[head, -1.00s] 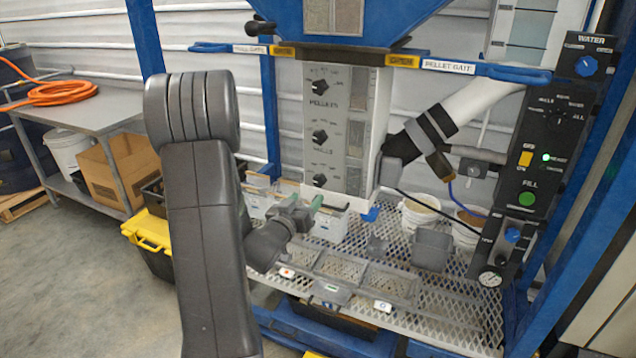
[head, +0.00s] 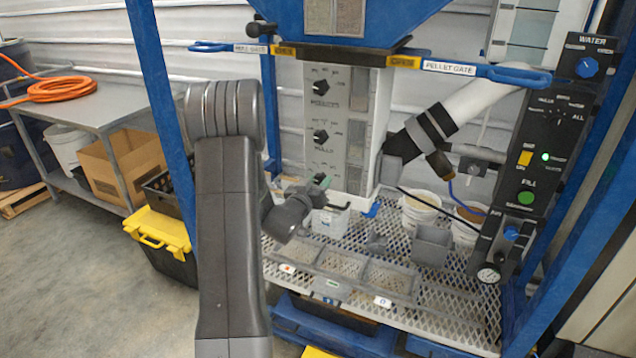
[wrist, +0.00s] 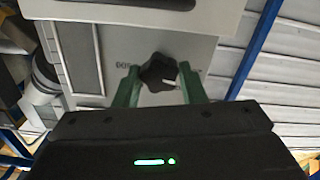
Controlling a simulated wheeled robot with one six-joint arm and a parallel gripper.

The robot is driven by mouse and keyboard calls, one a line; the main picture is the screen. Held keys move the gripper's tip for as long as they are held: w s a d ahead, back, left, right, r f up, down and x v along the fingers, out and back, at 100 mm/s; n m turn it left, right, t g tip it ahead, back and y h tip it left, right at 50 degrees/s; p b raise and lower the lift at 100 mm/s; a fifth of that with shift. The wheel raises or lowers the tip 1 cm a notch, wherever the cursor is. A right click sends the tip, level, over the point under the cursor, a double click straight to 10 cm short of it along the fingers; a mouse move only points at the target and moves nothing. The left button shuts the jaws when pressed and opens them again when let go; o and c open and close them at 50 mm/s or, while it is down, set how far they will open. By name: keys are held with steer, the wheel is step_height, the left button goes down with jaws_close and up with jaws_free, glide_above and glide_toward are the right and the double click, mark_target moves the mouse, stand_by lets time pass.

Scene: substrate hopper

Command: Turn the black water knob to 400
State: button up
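The grey control panel (head: 337,130) has a column of black knobs; two show clearly in the head view, the top knob (head: 320,87) and the middle knob (head: 320,136). In the wrist view a black knob (wrist: 158,72) with a white mark sits between the green fingertips of my gripper (wrist: 159,72). The fingers are apart, one on each side of the knob, with small gaps. The mark points to the lower right there. Dial numbers beside the knob are too blurred to read surely.
A black panel (head: 545,150) with a blue water dial (head: 587,67) and green fill button (head: 526,197) stands at the right. A mesh shelf (head: 460,300) with bins lies below the knobs. A blue post (head: 160,110) stands left of my arm.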

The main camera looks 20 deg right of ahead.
steer(key=c, duration=0.4)
steer(key=shift+f+b, duration=0.1)
steer(key=shift+b, duration=0.4)
steer(key=m+b, duration=0.2)
steer(key=b, duration=0.1)
steer(key=shift+f, duration=0.15)
steer(key=m+b, duration=0.3)
steer(key=b, duration=0.2)
steer(key=shift+m+b, duration=0.3)
steer(key=shift+b, duration=0.05)
steer(key=m+b, duration=0.5)
steer(key=b, duration=0.1)
steer(key=shift+m, duration=0.3)
steer(key=shift+r+m+b, duration=0.2)
steer(key=shift+m+b, duration=1.75)
steer(key=shift+m, duration=0.35)
steer(key=shift+d, duration=0.1)
